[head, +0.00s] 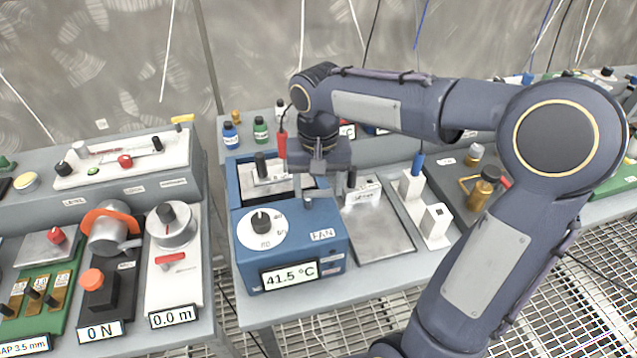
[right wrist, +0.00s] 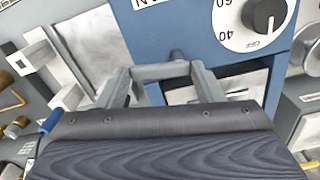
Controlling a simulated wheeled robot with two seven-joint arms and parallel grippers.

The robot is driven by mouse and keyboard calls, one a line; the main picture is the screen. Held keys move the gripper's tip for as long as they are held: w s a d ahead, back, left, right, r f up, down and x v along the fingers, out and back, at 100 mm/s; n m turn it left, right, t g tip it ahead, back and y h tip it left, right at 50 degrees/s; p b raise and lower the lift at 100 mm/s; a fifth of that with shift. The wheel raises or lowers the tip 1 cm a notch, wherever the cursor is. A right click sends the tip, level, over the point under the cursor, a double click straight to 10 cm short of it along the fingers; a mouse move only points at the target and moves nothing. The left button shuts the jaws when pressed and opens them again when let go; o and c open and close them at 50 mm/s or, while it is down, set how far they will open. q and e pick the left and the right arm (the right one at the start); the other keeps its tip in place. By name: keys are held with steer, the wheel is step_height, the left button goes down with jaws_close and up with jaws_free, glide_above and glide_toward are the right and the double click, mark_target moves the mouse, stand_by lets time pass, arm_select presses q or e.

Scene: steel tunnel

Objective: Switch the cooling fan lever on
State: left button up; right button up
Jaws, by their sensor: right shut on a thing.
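A blue box (head: 292,250) stands on the middle bench. It carries a FAN label (head: 322,235), a round white dial with a black knob (head: 261,222), and a display reading 41.5 °C (head: 289,275). My right gripper (head: 310,190) is over the right part of the box. In the right wrist view, its fingers (right wrist: 165,71) angle inward and are shut at the lever. They hide much of the lever, so its position is unclear. My left gripper is out of view.
A metal plate (head: 382,232) and white blocks (head: 437,221) are right of the box. Small bottles (head: 261,130) stand behind it. A left bench holds other devices, including a 0.0 m gauge (head: 174,320). A gap separates the benches.

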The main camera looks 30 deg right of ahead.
mark_target(318, 190)
steer(key=shift+w+r+n+p, duration=0.1)
steer(key=shift+n+p, duration=0.3)
steer(key=shift+n, duration=0.1)
steer(key=shift+w+d+n, duration=0.1)
steer(key=shift+w+n, duration=0.05)
steer(key=shift+n, duration=0.55)
steer(key=o, duration=1)
step_height(318, 190, up, 8)
steer(key=shift+f+p, duration=0.2)
steer(key=shift+p, duration=0.15)
